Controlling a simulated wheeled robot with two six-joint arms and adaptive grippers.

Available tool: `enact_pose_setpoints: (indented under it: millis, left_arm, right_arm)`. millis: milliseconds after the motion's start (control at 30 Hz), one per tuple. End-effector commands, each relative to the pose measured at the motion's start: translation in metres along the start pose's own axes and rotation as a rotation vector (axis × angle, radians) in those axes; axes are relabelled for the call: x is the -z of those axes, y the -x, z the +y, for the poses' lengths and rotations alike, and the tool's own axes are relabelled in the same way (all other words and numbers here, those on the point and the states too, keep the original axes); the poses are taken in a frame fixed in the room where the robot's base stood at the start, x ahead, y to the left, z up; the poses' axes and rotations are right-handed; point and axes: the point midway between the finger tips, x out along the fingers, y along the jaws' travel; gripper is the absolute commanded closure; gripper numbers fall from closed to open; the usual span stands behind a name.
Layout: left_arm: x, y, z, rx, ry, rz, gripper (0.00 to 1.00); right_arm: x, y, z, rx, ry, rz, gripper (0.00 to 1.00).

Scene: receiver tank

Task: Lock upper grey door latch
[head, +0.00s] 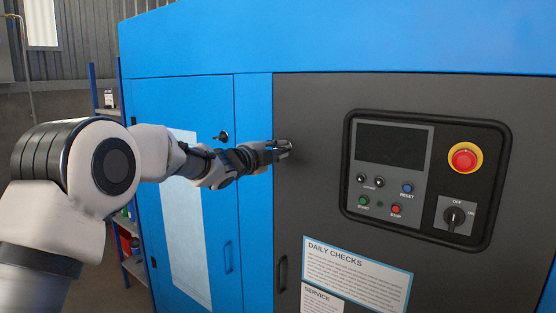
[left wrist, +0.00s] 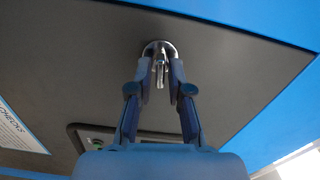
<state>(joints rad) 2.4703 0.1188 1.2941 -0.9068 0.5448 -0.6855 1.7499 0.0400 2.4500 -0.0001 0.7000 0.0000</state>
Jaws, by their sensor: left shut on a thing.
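The dark grey door (head: 310,190) fills the right part of the head view and is flush with the blue cabinet. Its upper latch sits near the door's upper left edge, mostly hidden there by my gripper. In the left wrist view the upper latch (left wrist: 158,47) shows as a silver round collar with a small metal piece between the fingertips. My left gripper (head: 284,151) reaches in from the left at the latch. In the left wrist view its fingers (left wrist: 161,78) are shut on that metal piece. My right gripper is in no view.
A control panel (head: 376,200) with buttons, a red emergency stop (head: 464,158) and a rotary switch (head: 453,216) is right of the gripper. A blue door (head: 215,100) with its own black latch (head: 221,137) is left.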

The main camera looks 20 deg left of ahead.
Motion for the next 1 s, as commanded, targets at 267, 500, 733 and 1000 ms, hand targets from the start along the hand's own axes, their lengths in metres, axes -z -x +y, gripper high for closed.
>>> enact_pose_setpoints:
  millis: [267, 500, 733, 1000]
  left_arm:
    - [0.000, 0.000, 0.003, -0.001, -0.133, 0.001, 1.00]
    - [0.000, 0.000, 0.002, -0.001, -0.172, 0.001, 1.00]
    - [0.000, 0.000, 0.002, -0.002, -0.174, 0.001, 1.00]
    - [0.000, 0.000, 0.002, -0.002, -0.173, 0.001, 0.66]
  right_arm:
    - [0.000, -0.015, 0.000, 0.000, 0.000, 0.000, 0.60]
    - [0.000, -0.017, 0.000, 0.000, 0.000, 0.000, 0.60]
    - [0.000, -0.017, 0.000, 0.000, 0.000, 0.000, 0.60]
    - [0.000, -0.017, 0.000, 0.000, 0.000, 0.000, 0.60]
